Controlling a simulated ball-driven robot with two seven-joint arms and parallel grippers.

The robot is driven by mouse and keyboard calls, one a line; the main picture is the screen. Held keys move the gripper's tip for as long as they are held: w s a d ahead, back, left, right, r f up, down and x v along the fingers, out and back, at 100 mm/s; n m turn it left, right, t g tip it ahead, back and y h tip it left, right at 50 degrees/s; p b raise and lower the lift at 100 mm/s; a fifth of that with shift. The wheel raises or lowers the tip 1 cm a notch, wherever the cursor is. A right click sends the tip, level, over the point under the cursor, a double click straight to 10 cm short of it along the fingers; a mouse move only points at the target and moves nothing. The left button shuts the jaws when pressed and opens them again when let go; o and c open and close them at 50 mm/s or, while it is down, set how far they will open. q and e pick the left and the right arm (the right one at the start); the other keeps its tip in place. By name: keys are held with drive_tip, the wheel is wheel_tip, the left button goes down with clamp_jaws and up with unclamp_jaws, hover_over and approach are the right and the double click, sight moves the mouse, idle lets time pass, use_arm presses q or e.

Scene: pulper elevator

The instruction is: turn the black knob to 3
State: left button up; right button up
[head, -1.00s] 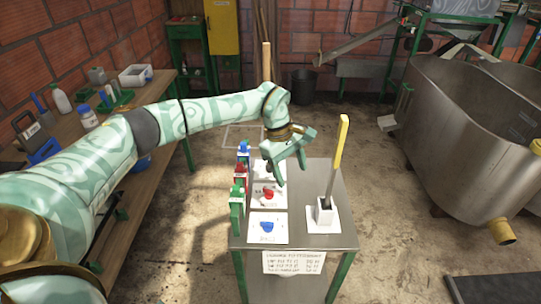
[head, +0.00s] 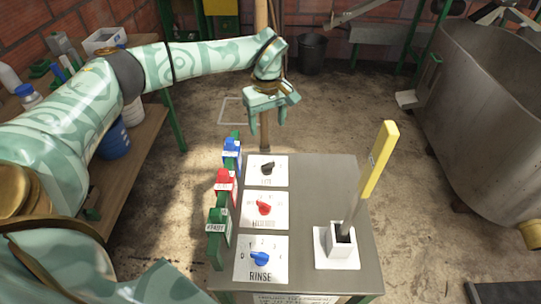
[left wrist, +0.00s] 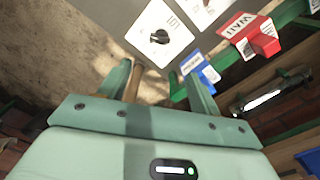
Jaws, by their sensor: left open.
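The black knob (head: 267,167) sits on a white dial plate (head: 279,180) at the far end of the grey metal table. In the left wrist view the black knob (left wrist: 160,37) is on its white plate, ahead of the fingers. My left gripper (head: 267,118) is open and empty, above and beyond the far edge of the table, apart from the knob. Its two fingers also show in the left wrist view (left wrist: 158,80). The numbers around the black knob are too small to read. My right gripper is not in view.
A red knob (head: 264,208) and a blue knob (head: 260,258) sit on nearer plates. Blue (head: 232,152), red (head: 226,183) and green (head: 218,225) tagged blocks line the table's left edge. A yellow-handled lever (head: 378,165) stands at the right. A wooden pole (head: 263,135) rises behind the table.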

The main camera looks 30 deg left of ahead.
sight(268, 164)
use_arm(q)
wheel_tip(268, 164, down, 16)
drive_tip(key=b, duration=0.5)
drive_tip(key=shift+f, duration=0.1)
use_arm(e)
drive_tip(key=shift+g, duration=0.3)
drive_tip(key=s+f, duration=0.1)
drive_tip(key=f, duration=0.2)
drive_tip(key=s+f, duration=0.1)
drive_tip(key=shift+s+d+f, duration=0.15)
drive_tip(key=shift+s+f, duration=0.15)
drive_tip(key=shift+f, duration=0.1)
use_arm(q)
drive_tip(key=c, duration=1)
